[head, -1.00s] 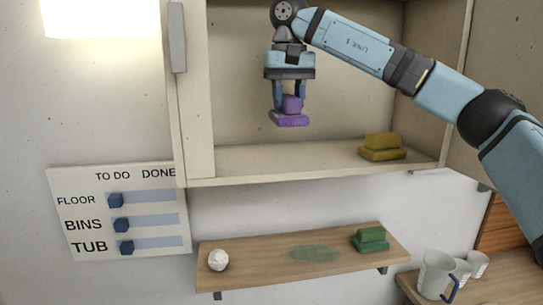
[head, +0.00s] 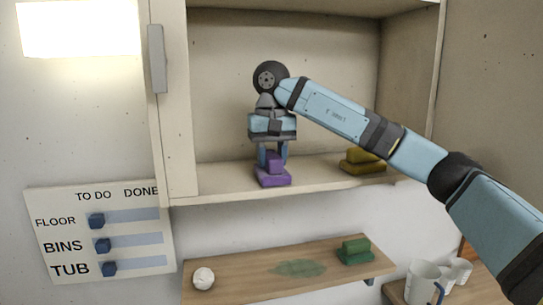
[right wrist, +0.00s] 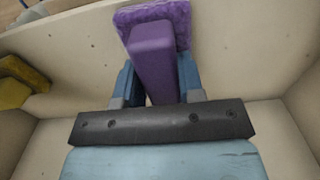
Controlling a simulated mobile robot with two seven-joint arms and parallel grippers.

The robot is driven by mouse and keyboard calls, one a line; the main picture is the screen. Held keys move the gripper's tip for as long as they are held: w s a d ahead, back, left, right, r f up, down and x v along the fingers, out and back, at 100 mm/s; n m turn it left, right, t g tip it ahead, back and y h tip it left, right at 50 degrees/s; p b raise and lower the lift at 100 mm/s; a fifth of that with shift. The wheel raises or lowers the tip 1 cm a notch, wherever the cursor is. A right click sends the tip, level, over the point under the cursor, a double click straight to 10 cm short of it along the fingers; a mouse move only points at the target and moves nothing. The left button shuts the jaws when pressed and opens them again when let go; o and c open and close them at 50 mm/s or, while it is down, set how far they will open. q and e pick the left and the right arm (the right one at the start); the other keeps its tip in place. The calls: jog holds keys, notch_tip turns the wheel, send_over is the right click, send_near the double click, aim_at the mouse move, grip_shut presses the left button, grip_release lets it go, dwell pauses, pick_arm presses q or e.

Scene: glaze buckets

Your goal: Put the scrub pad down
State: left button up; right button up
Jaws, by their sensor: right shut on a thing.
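The purple scrub pad (head: 273,181) has a flat base and a block-shaped grip on top. My right gripper (head: 273,158) points down inside the open cupboard, its fingers shut on the grip from both sides. The pad is upright, low over the left part of the cupboard's floor board (head: 222,180); I cannot tell if it touches. In the right wrist view the purple pad (right wrist: 153,58) sits between the blue fingers (right wrist: 158,82), its base beyond the grip. My left gripper is not in view.
A yellow pad (head: 362,161) stands right on the same board, with bare board between. Below, a wooden shelf (head: 240,272) holds a white round thing (head: 204,278), a green smear (head: 300,268) and a green pad (head: 354,252). Mugs (head: 422,282) stand lower right. A slider board (head: 98,230) hangs left.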

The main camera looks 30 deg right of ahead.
aim_at(271, 154)
jog(key=shift+w+f, duration=0.1)
jog(key=shift+f, duration=0.1)
jog(key=o, duration=1)
notch_tip(271, 154, up, 12)
jog(key=shift+r, duration=0.2)
jog(key=shift+f, duration=0.1)
dwell(0.3)
